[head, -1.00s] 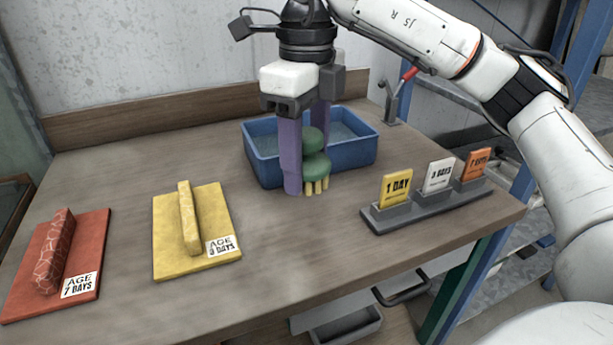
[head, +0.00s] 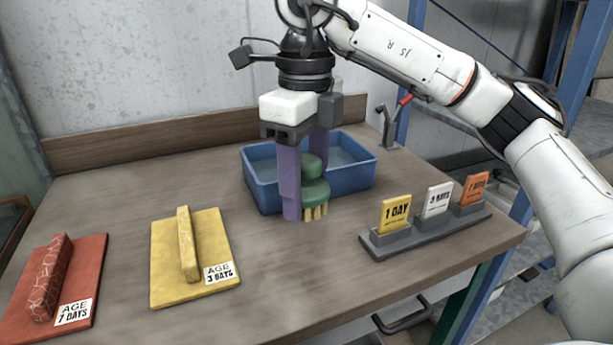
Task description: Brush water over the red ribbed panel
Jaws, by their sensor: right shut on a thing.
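The red panel (head: 85,270) lies at the far left of the table, with a single cracked-pattern rib (head: 50,278) standing along it and a label reading "AGE 7 DAYS". My right gripper (head: 304,190) has purple fingers and is shut on a green brush (head: 314,191) with yellow bristles pointing down. It holds the brush upright just in front of the blue water basin (head: 268,200). Whether the bristles touch the table is hard to tell. My left gripper is out of view.
A yellow panel (head: 215,240) with one rib, labelled "AGE 3 DAYS", lies between the red panel and the brush. A grey holder (head: 410,240) with yellow, white and orange day cards stands at the right. A tap (head: 388,130) stands behind. The front middle of the table is clear.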

